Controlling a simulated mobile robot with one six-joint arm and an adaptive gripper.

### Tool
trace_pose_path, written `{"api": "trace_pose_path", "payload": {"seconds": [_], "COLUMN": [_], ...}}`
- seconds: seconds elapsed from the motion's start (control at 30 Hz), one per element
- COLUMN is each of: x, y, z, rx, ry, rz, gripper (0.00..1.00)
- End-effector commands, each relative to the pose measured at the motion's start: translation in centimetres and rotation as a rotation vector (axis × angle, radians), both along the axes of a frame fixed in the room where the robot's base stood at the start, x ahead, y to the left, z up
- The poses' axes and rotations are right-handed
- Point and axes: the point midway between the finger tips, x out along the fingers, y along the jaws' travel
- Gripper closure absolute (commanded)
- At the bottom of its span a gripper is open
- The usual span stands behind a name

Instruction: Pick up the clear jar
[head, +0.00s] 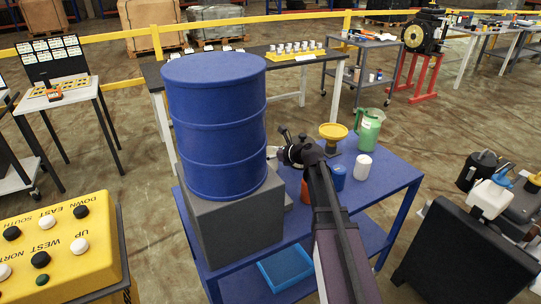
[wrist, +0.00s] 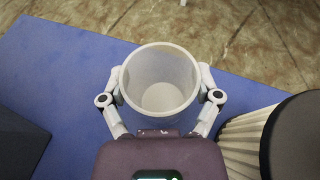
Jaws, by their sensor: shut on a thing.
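The clear jar (wrist: 160,98) is a translucent, open-topped, empty vessel in the middle of the wrist view. My gripper (wrist: 160,78) is shut on it, with one finger against each side. The jar stands upright over the blue table (wrist: 80,65); I cannot tell whether it touches the table. In the head view, my gripper (head: 283,154) is beside the blue drum, at the far side of the blue table (head: 398,172). There, a pale bit of the jar (head: 271,152) shows between drum and gripper; the rest is hidden.
The blue drum (head: 215,125) stands on a grey block (head: 240,220) left of my arm. A yellow dish (head: 333,131), green pitcher (head: 369,130), white jar (head: 363,167) and blue cup (head: 338,176) stand to the right. A ribbed cream thing (wrist: 245,135) is close right of my gripper.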

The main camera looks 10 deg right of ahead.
Motion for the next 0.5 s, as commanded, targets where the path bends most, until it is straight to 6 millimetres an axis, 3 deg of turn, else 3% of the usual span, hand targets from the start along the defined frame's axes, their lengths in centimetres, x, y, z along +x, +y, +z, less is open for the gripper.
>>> {"api": "trace_pose_path", "payload": {"seconds": [0.5], "x": [0.0], "y": [0.0], "z": [4.4], "rx": [0.001], "ry": [0.001], "rz": [0.0], "gripper": [0.67]}}
